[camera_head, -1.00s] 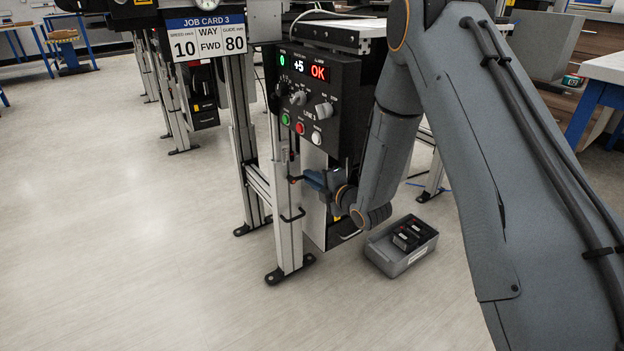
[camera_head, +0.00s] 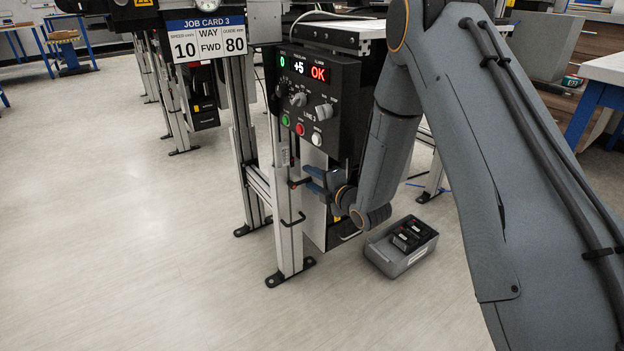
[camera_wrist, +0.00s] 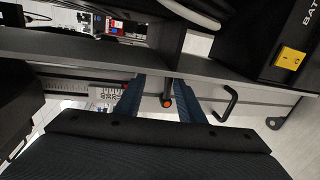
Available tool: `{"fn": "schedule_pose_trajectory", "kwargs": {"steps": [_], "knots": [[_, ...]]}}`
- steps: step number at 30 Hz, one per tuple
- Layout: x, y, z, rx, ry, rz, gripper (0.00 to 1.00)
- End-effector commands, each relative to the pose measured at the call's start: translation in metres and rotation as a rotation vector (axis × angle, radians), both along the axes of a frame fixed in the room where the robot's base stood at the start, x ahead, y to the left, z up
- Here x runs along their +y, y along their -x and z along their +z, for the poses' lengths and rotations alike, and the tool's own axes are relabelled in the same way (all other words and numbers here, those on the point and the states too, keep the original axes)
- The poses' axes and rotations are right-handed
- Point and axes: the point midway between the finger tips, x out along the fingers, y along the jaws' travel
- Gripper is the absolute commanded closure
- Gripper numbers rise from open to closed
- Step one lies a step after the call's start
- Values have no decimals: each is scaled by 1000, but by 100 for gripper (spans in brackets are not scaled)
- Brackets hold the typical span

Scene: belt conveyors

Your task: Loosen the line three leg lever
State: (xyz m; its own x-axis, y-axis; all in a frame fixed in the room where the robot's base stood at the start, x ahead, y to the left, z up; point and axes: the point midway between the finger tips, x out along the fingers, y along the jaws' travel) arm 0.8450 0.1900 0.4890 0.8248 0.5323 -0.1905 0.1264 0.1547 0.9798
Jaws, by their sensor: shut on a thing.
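The line three leg lever (camera_head: 296,184) is a small dark lever with a red pivot on the aluminium leg (camera_head: 288,235) below the LINE 3 control box. In the wrist view the lever (camera_wrist: 168,92) shows as a dark bar with an orange-red end, between my blue fingers and close to the right one. My gripper (camera_head: 312,183) is at the lever, from the right, and is shut on it. In the wrist view my gripper (camera_wrist: 155,97) shows both fingers on either side of the lever. The exact contact is hard to see.
The control box (camera_head: 318,100) above shows +5 and OK. A black handle (camera_wrist: 226,104) is on the leg near my right finger. A grey bin (camera_head: 400,258) with dark items stands on the floor to the right. The floor at left is clear.

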Motion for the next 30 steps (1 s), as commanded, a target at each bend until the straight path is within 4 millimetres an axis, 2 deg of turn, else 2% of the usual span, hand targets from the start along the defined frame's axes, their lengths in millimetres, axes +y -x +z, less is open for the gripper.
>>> {"fn": "schedule_pose_trajectory", "kwargs": {"steps": [5, 19, 30], "knots": [[-2, 3, 4, -6, -2, 1, 70], [-38, 58, 14, 0, 0, -1, 70], [-42, 64, 14, 0, 0, -1, 70]]}}
